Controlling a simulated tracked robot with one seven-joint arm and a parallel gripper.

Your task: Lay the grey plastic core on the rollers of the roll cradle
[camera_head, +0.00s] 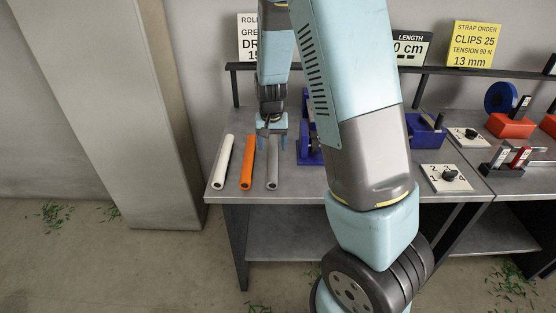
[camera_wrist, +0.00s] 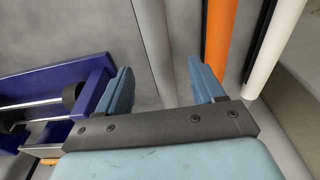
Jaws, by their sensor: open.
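The grey plastic core (camera_head: 272,172) lies on the bench, the rightmost of a row of three tubes. In the wrist view the grey core (camera_wrist: 155,45) runs between my two fingers, which stand apart on either side of it. My gripper (camera_head: 271,143) is open and points down over the core's far part; it also shows in the wrist view (camera_wrist: 159,68). I cannot tell whether the fingers touch the core. The blue roll cradle (camera_head: 311,157) stands just right of the core, partly hidden by my arm. Its metal rollers (camera_wrist: 40,101) show in the wrist view.
An orange tube (camera_head: 247,163) and a white tube (camera_head: 223,162) lie left of the grey core. Right of my arm are a blue device (camera_head: 425,133), a white dial plate (camera_head: 444,178) and red-orange holders (camera_head: 510,126). A dark rail (camera_head: 440,71) runs along the back.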

